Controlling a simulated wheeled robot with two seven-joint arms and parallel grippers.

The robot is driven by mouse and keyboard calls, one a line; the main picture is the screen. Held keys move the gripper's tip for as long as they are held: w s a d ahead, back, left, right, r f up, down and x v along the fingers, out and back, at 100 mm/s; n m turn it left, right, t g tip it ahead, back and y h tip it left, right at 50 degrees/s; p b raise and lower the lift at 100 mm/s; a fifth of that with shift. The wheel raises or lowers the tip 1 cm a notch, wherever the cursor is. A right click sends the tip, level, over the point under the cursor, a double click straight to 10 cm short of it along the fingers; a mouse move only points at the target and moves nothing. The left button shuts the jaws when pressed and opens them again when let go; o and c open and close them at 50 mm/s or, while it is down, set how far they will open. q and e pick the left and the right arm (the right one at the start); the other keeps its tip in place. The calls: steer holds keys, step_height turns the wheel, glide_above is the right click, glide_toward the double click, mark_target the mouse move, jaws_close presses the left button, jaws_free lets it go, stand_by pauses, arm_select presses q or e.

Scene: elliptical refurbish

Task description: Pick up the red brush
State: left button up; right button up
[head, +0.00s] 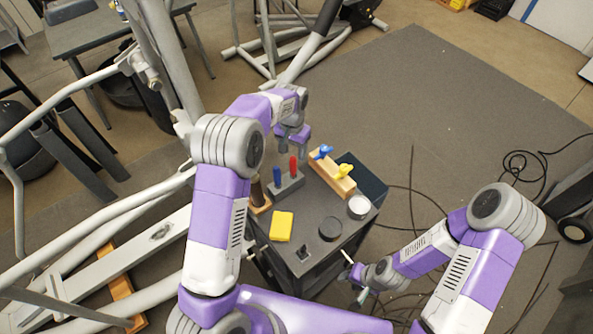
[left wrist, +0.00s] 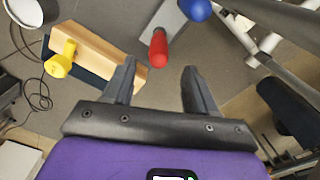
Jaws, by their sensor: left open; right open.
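The red brush (head: 293,165) stands upright, handle up, in a grey holder (head: 288,183) on a dark cart, beside a blue handle (head: 277,174). Only its red handle shows clearly; its lower part is hidden in the holder. My left gripper (head: 292,142) is open and empty, just above and behind the red handle. In the left wrist view the red handle (left wrist: 158,48) lies just beyond the gap between the open fingertips (left wrist: 160,70), apart from them. My right gripper (head: 354,272) is open and empty, low beside the cart's front right corner.
The cart top (head: 305,215) also holds a yellow block (head: 281,226), a dark round tin (head: 330,228), a white-topped can (head: 358,207) and a wooden block (head: 325,172) with blue and yellow knobs. An elliptical machine's frame (head: 100,230) stands close on the left. Cables lie on the floor right.

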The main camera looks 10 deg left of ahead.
mark_target(293, 165)
arm_select(q)
steer(key=f, duration=0.4)
steer(key=s+f, duration=0.1)
steer(key=f, duration=0.2)
steer(key=shift+r, duration=0.1)
steer(key=shift+d, duration=0.1)
steer(key=shift+c, duration=0.5)
jaws_close()
